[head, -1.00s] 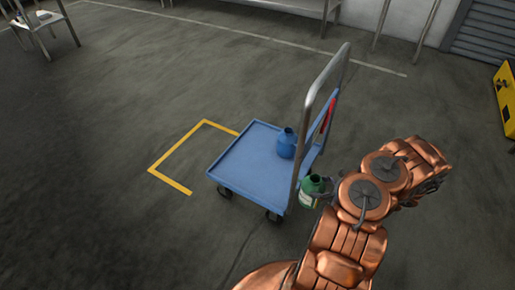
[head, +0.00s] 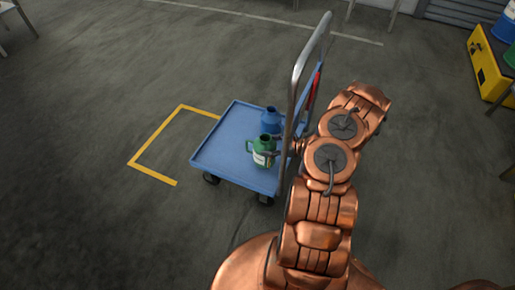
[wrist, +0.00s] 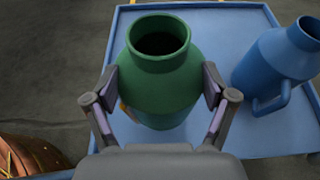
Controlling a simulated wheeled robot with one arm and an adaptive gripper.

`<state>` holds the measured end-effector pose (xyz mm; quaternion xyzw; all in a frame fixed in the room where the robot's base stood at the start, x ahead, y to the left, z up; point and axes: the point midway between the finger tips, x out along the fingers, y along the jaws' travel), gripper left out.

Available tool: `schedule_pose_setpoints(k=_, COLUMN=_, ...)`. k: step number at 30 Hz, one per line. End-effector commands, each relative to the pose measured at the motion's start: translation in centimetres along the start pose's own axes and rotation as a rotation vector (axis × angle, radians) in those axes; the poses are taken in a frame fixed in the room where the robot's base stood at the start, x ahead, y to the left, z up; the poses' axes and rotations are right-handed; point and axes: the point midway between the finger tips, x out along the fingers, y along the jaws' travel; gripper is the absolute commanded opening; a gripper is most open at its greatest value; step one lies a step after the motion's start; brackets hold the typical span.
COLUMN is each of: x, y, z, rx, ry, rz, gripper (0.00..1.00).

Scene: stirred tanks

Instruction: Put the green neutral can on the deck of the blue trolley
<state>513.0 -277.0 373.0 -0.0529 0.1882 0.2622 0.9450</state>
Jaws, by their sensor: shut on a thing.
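The green can (head: 264,158) has an open neck and a pale label. My gripper (wrist: 159,88) is shut on its body from both sides, and the can (wrist: 160,60) is upright in the wrist view. In the head view the can shows over the near right part of the blue trolley's deck (head: 217,155). I cannot tell whether its base touches the deck, which also shows in the wrist view (wrist: 230,18). My gripper also shows in the head view (head: 262,147), partly hidden by the can and the handle.
A blue can (head: 270,120) stands on the deck just behind the green can, and to its right in the wrist view (wrist: 275,55). The trolley's tall metal handle (head: 300,75) rises between my arm and the deck. The deck's left part is clear. A yellow cabinet (head: 487,65) stands far right.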

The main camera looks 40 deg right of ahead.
Motion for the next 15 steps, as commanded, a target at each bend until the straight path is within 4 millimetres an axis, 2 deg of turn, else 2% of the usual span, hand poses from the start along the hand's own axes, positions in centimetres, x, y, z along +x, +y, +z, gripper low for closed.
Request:
schedule_pose_setpoints(k=1, x=1.1, y=0.1, z=0.4, rx=-0.003, ry=-0.002, rz=0.005, gripper=0.14)
schedule_pose_setpoints(k=6, x=3.1, y=0.1, z=1.3, rx=-0.002, ry=-0.002, rz=0.004, gripper=0.14)
schedule_pose_setpoints(k=15, x=4.9, y=0.1, z=2.0, rx=-0.002, ry=-0.003, rz=0.003, gripper=0.14)
